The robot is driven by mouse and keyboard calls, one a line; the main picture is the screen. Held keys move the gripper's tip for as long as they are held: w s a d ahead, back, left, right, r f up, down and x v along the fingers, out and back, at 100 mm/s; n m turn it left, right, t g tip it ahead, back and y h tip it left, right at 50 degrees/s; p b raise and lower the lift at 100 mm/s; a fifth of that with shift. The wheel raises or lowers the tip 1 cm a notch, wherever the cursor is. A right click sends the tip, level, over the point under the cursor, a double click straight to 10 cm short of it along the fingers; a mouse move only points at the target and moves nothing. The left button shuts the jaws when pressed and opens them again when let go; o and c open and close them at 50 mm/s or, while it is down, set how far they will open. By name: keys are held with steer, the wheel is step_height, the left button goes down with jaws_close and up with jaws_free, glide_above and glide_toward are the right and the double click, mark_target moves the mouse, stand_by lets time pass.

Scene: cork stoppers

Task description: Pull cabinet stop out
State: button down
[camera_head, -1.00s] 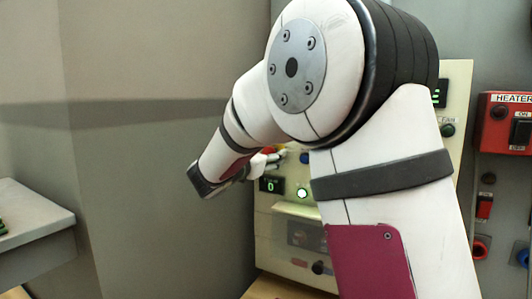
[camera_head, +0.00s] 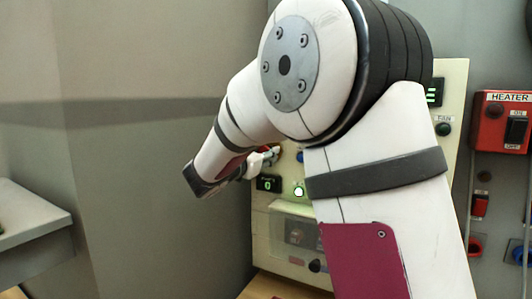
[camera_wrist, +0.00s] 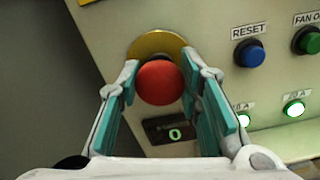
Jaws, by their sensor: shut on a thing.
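The cabinet stop is a red round button (camera_wrist: 160,82) on a yellow round plate (camera_wrist: 158,43), mounted on the cream cabinet panel. In the wrist view my gripper (camera_wrist: 160,84) has one finger on each side of the red button, and the fingertips close on its sides. In the head view my gripper (camera_head: 264,160) reaches the cabinet's upper left part, and most of the stop is hidden behind it and my arm.
A blue RESET button (camera_wrist: 250,54) and a green fan button (camera_wrist: 307,41) sit right of the stop. A small display (camera_wrist: 176,131) is just below. A red heater box (camera_head: 503,122) hangs at right. A grey bench (camera_head: 30,220) stands at left.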

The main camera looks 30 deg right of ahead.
steer(key=c, duration=1.1)
jaws_free()
steer(key=shift+s+a, duration=0.1)
steer(key=shift+a, duration=0.05)
steer(key=shift+a, duration=0.1)
steer(key=v, duration=1.1)
steer(key=shift+s+a, duration=0.25)
steer(key=shift+a, duration=0.05)
steer(key=s+d+f+m+g+y, duration=0.35)
steer(key=s+m, duration=0.25)
steer(key=s, duration=0.4)
steer(key=s+d+f+m+g+y, duration=0.25)
steer(key=s+f+m, duration=0.25)
steer(key=s, duration=0.5)
steer(key=s+a+f+m+t+y, duration=0.1)
steer(key=s+a+f+m+y, duration=0.3)
steer(key=s+a+m+y, duration=0.5)
steer(key=s+a+m, duration=0.1)
steer(key=a, duration=0.2)
steer(key=shift+s+f+m, duration=0.2)
steer(key=shift+f+m, duration=0.1)
steer(key=shift+f, duration=0.1)
